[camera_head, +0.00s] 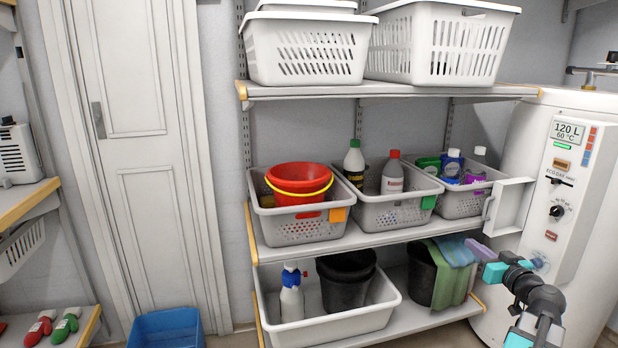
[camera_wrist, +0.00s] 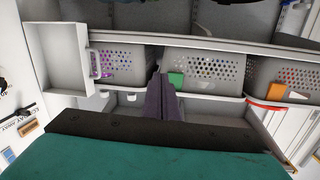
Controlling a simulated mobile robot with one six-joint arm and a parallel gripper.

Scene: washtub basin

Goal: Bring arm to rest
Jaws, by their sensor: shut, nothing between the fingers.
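My gripper (camera_head: 476,248) is at the lower right in the head view, at the end of my teal and black arm. Its purple fingers are together and empty, pointing left toward the shelf unit. They are in front of the middle shelf's right part, below the white box-like panel with a handle (camera_head: 511,205). In the wrist view the fingers (camera_wrist: 160,85) are shut at the centre, with the panel (camera_wrist: 62,55) at the left. Nothing shows between the fingertips, and I cannot tell how far they are from the shelf edge.
Grey baskets (camera_head: 300,228) with a red bucket (camera_head: 300,176) and bottles stand on the middle shelf. Below are a white tub (camera_head: 330,330) and a dark bucket with cloths (camera_head: 452,265). The white water heater (camera_head: 575,150) is close on the right. A blue bin (camera_head: 165,330) is at lower left.

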